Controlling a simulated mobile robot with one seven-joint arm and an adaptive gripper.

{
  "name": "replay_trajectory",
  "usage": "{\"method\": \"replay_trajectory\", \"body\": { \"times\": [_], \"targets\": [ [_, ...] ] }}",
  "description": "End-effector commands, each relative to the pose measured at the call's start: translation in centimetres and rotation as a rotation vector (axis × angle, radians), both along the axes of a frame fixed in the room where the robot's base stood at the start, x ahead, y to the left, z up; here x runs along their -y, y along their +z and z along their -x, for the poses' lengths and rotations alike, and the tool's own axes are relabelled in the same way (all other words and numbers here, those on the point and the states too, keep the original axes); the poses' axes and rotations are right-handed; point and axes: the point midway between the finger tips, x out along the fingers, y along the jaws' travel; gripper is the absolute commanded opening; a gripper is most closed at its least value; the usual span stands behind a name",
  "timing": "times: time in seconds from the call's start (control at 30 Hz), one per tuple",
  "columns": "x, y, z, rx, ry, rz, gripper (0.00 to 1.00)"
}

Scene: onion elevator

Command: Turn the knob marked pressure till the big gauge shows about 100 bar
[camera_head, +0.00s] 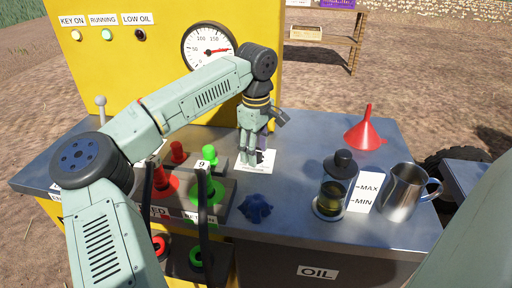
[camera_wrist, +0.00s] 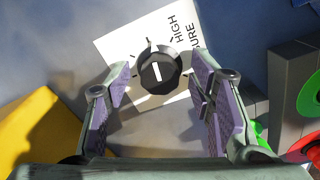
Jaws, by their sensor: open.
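The pressure knob (camera_wrist: 160,73) is black and round with a white pointer line, on a white plate (camera_wrist: 115,42) whose visible lettering includes "HIGH" and "URE". My gripper (camera_wrist: 160,82) is open, its purple-padded fingers on either side of the knob in the wrist view. I cannot tell whether they touch it. In the head view my gripper (camera_head: 252,158) points down over the plate (camera_head: 262,168) and mostly hides the knob. The big gauge (camera_head: 208,45) on the yellow panel has a red needle pointing right, past the 150 mark.
A green-topped lever (camera_head: 210,155) and a red one (camera_head: 178,152) stand left of my gripper. A blue star-shaped handle (camera_head: 255,208) is in front. A sight glass (camera_head: 332,195), steel jug (camera_head: 403,195) and red funnel (camera_head: 368,133) stand to the right.

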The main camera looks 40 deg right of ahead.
Motion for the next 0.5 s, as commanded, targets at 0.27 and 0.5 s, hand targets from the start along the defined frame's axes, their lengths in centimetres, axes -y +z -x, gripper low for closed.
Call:
{"method": "replay_trajectory", "body": {
  "times": [0.27, 0.5],
  "targets": [
    [0.00, -0.04, 0.00, 0.000, 0.000, 0.000, 0.46],
    [0.00, -0.02, 0.00, 0.000, 0.000, 0.000, 0.30]
  ]
}}
